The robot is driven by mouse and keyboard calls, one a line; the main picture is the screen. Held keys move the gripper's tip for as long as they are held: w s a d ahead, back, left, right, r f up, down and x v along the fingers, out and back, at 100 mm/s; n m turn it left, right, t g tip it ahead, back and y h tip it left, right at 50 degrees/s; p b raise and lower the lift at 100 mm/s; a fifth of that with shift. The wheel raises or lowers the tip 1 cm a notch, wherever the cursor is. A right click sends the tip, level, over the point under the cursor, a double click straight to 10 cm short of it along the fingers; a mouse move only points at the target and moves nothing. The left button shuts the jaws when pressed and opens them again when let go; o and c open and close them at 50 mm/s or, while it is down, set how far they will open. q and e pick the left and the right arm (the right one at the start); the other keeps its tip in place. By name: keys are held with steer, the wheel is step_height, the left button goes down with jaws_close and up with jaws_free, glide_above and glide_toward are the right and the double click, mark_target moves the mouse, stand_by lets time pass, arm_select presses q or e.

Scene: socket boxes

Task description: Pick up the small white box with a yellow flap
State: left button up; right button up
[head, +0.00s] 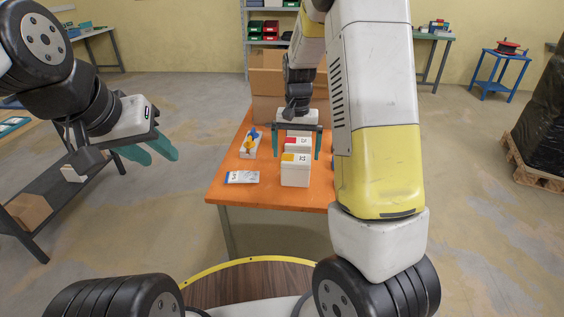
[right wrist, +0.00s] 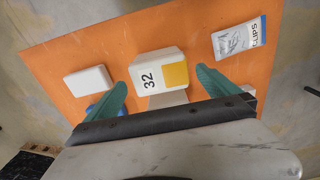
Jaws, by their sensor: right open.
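The small white box with a yellow flap (head: 295,177) stands upright near the front edge of the orange table. In the right wrist view its lid (right wrist: 150,80) shows the yellow flap and the number 32. My right gripper (head: 296,157) is open and empty, pointing down above and behind this box, over a box with a red flap (head: 297,142). In the right wrist view the yellow-flap box lies between and beyond the fingertips, apart from them. My left gripper (head: 163,160) is open and empty, off the table's left side.
A CLIPS packet (head: 242,177) lies left of the box. A white holder (head: 249,151) with blue and yellow items stands further back. A plain white box (right wrist: 88,82) shows in the right wrist view. Cardboard boxes (head: 267,82) stand behind. My right arm hides the table's right side.

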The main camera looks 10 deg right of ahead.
mark_target(296, 168)
step_height(296, 168, down, 7)
steer(key=shift+d+f, duration=0.1)
steer(key=shift+f, duration=0.05)
steer(key=shift+c, duration=0.4)
steer(key=shift+w, duration=0.1)
steer(key=c, duration=1.7)
steer(key=shift+c, duration=0.2)
